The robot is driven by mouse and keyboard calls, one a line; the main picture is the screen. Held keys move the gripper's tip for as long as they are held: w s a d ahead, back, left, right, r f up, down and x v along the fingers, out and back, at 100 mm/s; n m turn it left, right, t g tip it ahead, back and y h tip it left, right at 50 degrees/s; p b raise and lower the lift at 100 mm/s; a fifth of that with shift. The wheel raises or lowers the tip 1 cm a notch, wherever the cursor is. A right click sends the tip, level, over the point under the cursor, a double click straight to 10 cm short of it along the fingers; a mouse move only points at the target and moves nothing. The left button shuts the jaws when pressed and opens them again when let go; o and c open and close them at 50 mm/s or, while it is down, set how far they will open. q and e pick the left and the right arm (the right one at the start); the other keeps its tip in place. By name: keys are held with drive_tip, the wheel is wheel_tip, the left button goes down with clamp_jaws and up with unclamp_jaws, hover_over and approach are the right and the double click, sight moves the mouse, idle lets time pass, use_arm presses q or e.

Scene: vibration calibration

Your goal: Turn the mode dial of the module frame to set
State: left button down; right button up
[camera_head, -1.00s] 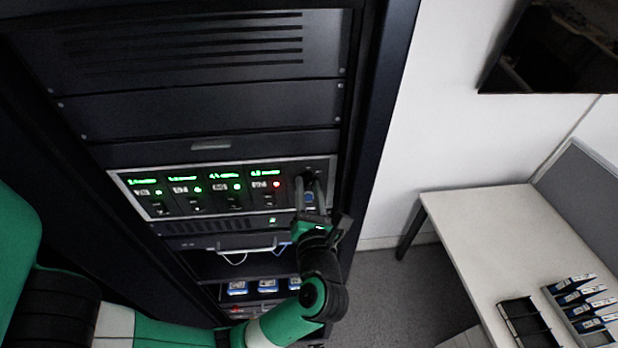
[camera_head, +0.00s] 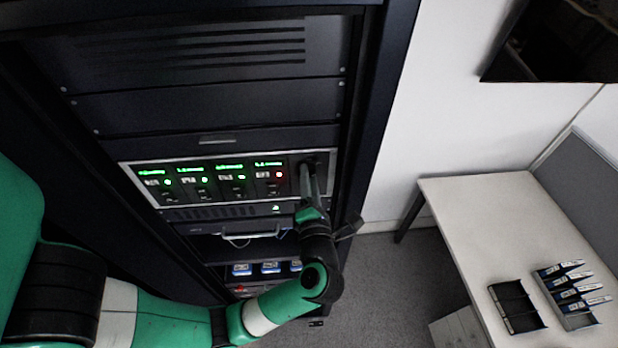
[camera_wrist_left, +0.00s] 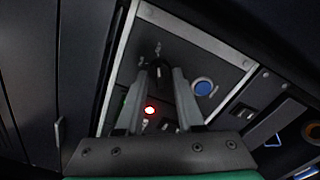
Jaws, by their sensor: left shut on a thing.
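The module frame (camera_head: 140,181) is a silver-edged panel in the dark rack, with several modules side by side. Green text and lights show on it, and a red light (camera_head: 279,175) is on the rightmost module. My left gripper (camera_head: 307,170) reaches the frame's right end. In the left wrist view, the black mode dial (camera_wrist_left: 158,64) sits between the tips of the left gripper (camera_wrist_left: 161,72), which is shut on it. The fingers partly hide the dial, and its setting cannot be read. My right gripper is out of view.
A round blue button (camera_wrist_left: 203,86) is beside the fingers in the left wrist view. Below the frame is a shelf with a handle (camera_head: 250,236) and blue-and-white units (camera_head: 271,267). At right, a table (camera_head: 470,215) holds a black tray (camera_head: 517,307) and a rack of modules (camera_head: 572,290).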

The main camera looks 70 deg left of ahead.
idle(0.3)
use_arm(q)
drive_tip(key=c, duration=0.5)
unclamp_jaws()
drive_tip(key=shift+c, duration=0.2)
drive_tip(key=b+v, duration=0.3)
drive_tip(key=v, duration=0.8)
drive_tip(key=shift+d, duration=0.3)
drive_tip(key=shift+s, duration=0.1)
